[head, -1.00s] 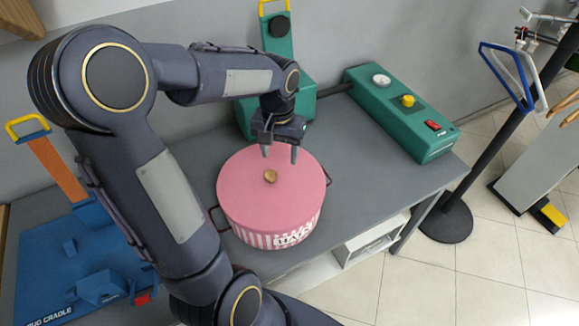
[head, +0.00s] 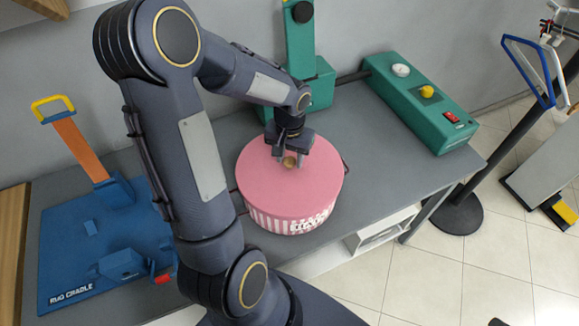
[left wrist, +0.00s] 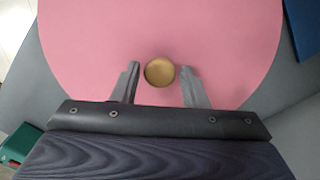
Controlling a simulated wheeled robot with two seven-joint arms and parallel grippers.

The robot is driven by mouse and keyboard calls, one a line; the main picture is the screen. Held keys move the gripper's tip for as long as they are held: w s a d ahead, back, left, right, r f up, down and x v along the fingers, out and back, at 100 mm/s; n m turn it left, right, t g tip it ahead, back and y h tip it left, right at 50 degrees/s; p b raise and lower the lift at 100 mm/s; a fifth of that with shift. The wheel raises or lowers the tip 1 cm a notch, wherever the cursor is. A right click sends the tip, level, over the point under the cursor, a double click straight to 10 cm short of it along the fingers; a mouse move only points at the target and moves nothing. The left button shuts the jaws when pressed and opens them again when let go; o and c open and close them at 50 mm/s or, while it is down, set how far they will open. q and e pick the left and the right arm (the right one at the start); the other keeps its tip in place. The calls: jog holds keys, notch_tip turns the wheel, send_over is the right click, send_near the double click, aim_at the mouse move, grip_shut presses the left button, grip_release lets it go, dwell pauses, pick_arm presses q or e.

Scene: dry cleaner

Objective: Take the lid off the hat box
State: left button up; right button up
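The hat box (head: 288,220) is round, with pink and white striped sides, and stands on the grey table. Its pink lid (head: 262,178) is on it, with a small brass knob (head: 289,162) in the middle. The knob also shows in the left wrist view (left wrist: 159,72). My left gripper (head: 290,160) points down at the lid's centre. In the left wrist view its open fingers (left wrist: 160,86) stand either side of the knob, with a gap on each side. My right gripper is not in view.
A green box with a dial, yellow knob and red switch (head: 420,105) sits at the back right of the table (head: 400,175). A blue rug cradle (head: 75,250) lies at the left. A black stand (head: 490,150) is on the floor at the right.

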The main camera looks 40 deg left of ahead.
pick_arm(q)
jog(key=c, duration=0.7)
jog(key=shift+r, duration=0.1)
